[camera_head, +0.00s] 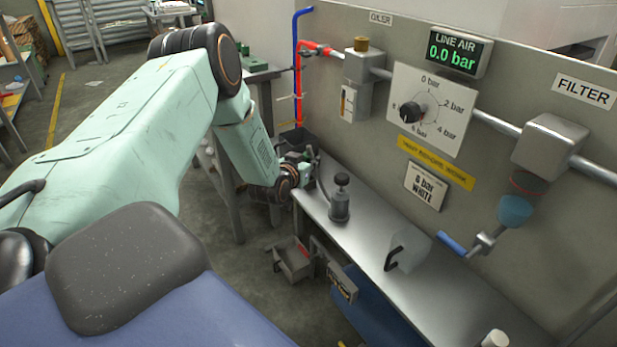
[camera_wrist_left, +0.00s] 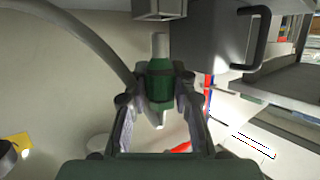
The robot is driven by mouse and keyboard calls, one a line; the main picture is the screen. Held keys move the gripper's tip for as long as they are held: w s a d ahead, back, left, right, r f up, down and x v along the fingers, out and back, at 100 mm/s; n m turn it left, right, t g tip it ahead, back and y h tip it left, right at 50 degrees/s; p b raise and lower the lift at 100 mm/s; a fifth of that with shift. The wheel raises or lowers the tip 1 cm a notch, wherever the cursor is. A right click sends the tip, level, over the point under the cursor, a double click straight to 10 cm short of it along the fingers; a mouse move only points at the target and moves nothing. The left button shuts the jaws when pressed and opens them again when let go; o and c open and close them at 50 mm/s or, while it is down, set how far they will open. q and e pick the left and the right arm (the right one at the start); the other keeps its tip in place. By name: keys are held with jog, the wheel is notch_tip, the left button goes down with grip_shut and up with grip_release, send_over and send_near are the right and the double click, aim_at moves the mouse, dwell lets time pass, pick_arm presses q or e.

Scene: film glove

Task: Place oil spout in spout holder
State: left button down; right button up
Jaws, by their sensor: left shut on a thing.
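My left gripper (camera_head: 300,172) is over the far left end of the steel bench. In the left wrist view its fingers (camera_wrist_left: 162,98) are shut on a green-bodied oil spout (camera_wrist_left: 160,82) with a grey rod end and a pale tip. A grey hose (camera_wrist_left: 105,45) curves in to the spout. In the head view a thin curved line runs from the gripper towards a grey pump can (camera_head: 340,200) with a black knob. A dark open box (camera_head: 298,137) is just behind the gripper. I cannot tell for sure which part is the spout holder. My right gripper is out of view.
The wall panel carries an oiler (camera_head: 362,75), a pressure dial (camera_head: 420,110) and a filter (camera_head: 515,205). Red and blue piping (camera_head: 297,75) rises beside the panel. Bare bench lies between can and jug.

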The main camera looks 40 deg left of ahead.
pick_arm(q)
notch_tip(320, 180, down, 3)
jog(key=shift+s+f+b, duration=0.1)
jog(key=shift+f+b, duration=0.05)
jog(key=shift+b, duration=0.7)
jog(key=shift+f, duration=0.2)
jog(key=shift+r, duration=0.1)
jog(key=c, duration=1.1)
grip_release()
jog(key=shift+f, duration=0.2)
jog(key=shift+r, duration=0.15)
